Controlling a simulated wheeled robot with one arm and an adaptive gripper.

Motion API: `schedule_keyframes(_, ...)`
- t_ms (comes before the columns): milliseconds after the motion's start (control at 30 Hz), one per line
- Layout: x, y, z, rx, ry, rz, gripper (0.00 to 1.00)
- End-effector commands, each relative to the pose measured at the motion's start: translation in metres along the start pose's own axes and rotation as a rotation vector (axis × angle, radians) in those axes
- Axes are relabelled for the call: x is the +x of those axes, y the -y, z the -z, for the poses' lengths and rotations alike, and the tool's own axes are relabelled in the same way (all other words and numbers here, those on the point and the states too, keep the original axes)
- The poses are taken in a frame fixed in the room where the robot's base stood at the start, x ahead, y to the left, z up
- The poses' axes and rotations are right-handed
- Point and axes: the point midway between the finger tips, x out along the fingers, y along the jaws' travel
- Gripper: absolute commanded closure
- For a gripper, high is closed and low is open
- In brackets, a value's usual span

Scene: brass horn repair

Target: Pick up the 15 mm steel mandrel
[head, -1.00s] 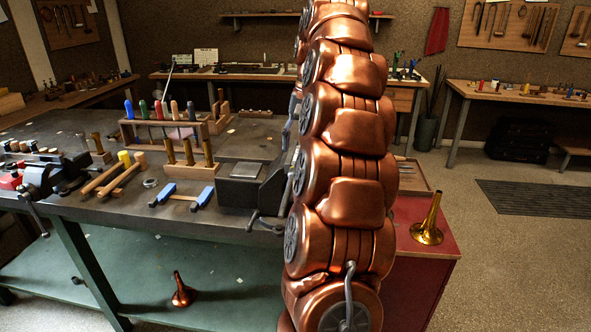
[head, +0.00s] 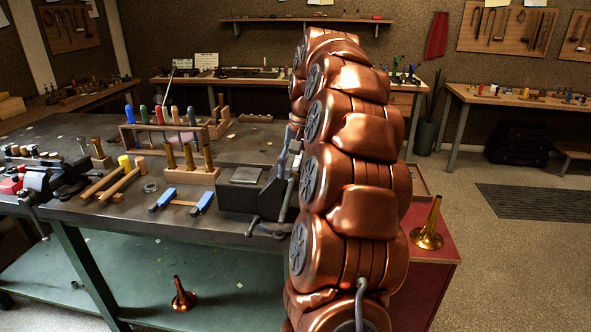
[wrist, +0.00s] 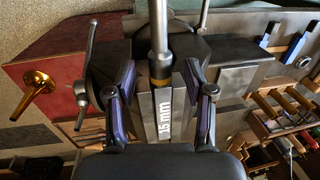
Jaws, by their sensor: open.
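The steel mandrel (wrist: 158,28) shows in the wrist view as a grey rod running down from the top edge to a dark and brass-coloured collar. Just below the collar is a grey bar marked "15 mm" (wrist: 165,112). My gripper (wrist: 158,80) is open, with one finger on each side of the collar and bar. Gaps show between both fingers and the metal. In the head view my arm hides the gripper, and I cannot make out the mandrel for certain there.
A dark vise (head: 245,190) stands at the bench's right edge. Wooden racks of handled tools (head: 190,160), mallets (head: 118,182) and a blue-ended tool (head: 180,202) lie left of it. A brass bell (head: 428,225) stands on the red cabinet (head: 440,250), another (head: 182,295) on the lower shelf.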

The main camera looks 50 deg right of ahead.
Motion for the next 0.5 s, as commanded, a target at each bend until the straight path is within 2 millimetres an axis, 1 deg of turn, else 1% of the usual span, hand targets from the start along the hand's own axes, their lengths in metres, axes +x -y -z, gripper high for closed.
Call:
schedule_keyframes(333, 0.0029, -0.0001, -0.0006, 0.000, 0.002, 0.000, 0.48)
schedule_keyframes(500, 0.0028, 0.0000, -0.0007, 0.000, 0.002, 0.000, 0.65)
